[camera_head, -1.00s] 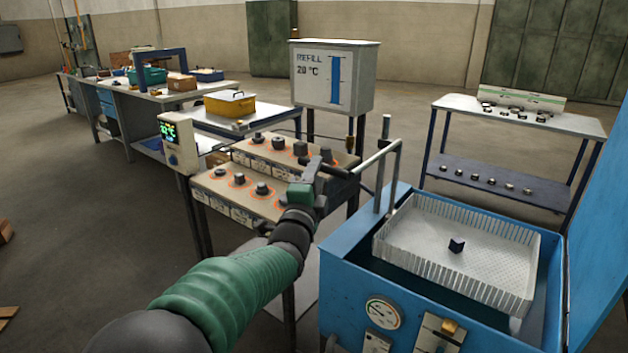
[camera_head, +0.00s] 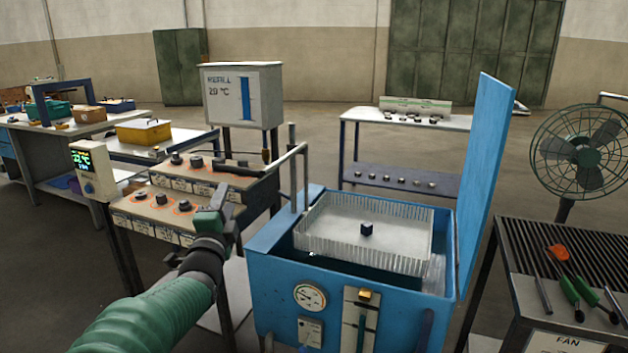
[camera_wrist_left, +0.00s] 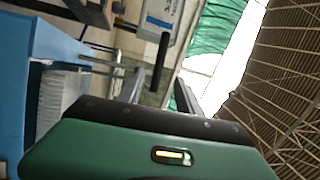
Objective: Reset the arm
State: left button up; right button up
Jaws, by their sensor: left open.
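My left arm comes in from the lower left in the head view. Its gripper (camera_head: 222,203) is raised in front of the stepped bench of dark knobs or billets (camera_head: 196,162), left of the blue tank (camera_head: 275,290). The left wrist view shows the gripper's two fingers (camera_wrist_left: 172,88) apart with nothing between them. A white basket (camera_head: 330,252) sits in the open blue tank and holds a small dark cube (camera_head: 367,229). My right gripper is not in view.
The tank's blue lid (camera_head: 480,180) stands open. A grey refill box (camera_head: 243,96) stands behind the bench. A fan (camera_head: 585,150) and a slatted table (camera_head: 530,265) with tools are at the right. A shelf table (camera_head: 400,150) stands behind the tank. Open floor lies beyond.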

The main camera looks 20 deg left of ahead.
pick_arm(q)
jog(key=s+d+f+n+g+h, duration=0.1)
jog(key=s+d+f+n+g, duration=0.15)
jog(key=f, duration=0.45)
jog(key=s+d+f+n+g+h, duration=0.1)
jog(key=s+d+f+n+g, duration=0.15)
jog(key=f, duration=0.45)
jog(key=s+d+f+n+g+h, duration=0.1)
jog(key=s+d+f+g, duration=0.1)
jog(key=d+f, duration=0.3)
jog(key=s+d+f+n+g+h, duration=0.1)
jog(key=s+d+f+n+g, duration=0.35)
jog(key=s+f, duration=0.6)
jog(key=s+d+f+n+g+h, duration=0.25)
jog(key=s+d+f+g, duration=0.35)
jog(key=s, duration=0.7)
notch_tip(320, 180, up, 23)
jog(key=a+p, duration=0.1)
jog(key=p, duration=2.3)
jog(key=shift+a+r+n+t+y+p, duration=0.15)
jog(key=shift+a+n+t+y+p, duration=0.2)
jog(key=shift+t, duration=0.1)
